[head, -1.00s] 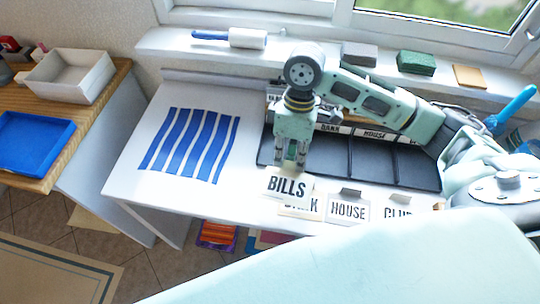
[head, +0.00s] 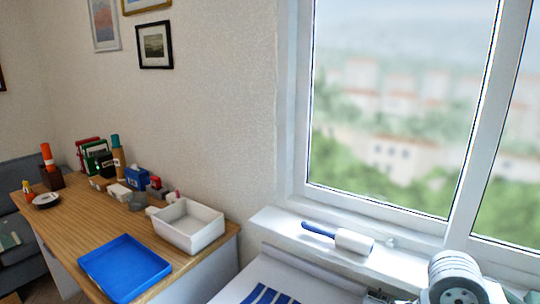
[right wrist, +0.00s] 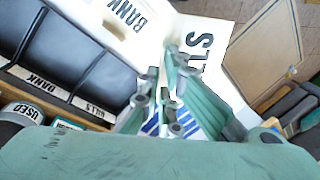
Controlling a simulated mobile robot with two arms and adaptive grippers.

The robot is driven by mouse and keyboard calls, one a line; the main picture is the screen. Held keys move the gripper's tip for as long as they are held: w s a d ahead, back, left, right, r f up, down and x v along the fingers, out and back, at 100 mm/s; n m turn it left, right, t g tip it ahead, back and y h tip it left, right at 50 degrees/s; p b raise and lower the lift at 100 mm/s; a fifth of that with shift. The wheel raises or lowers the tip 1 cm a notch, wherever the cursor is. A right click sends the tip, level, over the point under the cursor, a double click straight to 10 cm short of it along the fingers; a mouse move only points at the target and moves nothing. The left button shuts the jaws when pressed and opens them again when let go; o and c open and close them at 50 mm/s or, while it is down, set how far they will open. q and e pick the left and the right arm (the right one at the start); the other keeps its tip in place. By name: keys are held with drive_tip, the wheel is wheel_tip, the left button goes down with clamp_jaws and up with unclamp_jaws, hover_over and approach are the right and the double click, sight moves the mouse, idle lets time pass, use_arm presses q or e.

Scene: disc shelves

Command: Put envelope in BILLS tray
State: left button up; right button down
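In the right wrist view, the white envelope (right wrist: 209,35) with black lettering ending in "LLS" is at the fingertips of my right gripper (right wrist: 168,72), which looks shut on it. The fingers hide part of its lettering. The BILLS tray (right wrist: 116,83) is a black compartment left of the gripper, with a white BILLS label (right wrist: 88,108) at its edge. The envelope is outside the tray. The head view shows neither the envelope nor the tray, only part of my right arm at the lower right. My left gripper is not in view.
A black BANK compartment (right wrist: 68,45) adjoins the BILLS one, and a BANK envelope (right wrist: 120,22) lies nearby. In the head view, a wooden desk (head: 190,258) holds a blue tray (head: 125,268) and a white box (head: 188,240). A lint roller (head: 352,241) lies on the windowsill.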

drive_tip(key=shift+s+a+r+m, duration=0.1)
drive_tip(key=shift+r+m, duration=0.25)
drive_tip(key=shift+m, duration=0.15)
wheel_tip(320, 180, down, 9)
drive_tip(key=w+d+n+g+h, duration=0.1)
drive_tip(key=d+n+g, duration=0.1)
drive_tip(key=n, duration=0.8)
drive_tip(key=shift+w+d, duration=0.2)
drive_tip(key=shift+d, duration=0.15)
drive_tip(key=shift+f, duration=0.1)
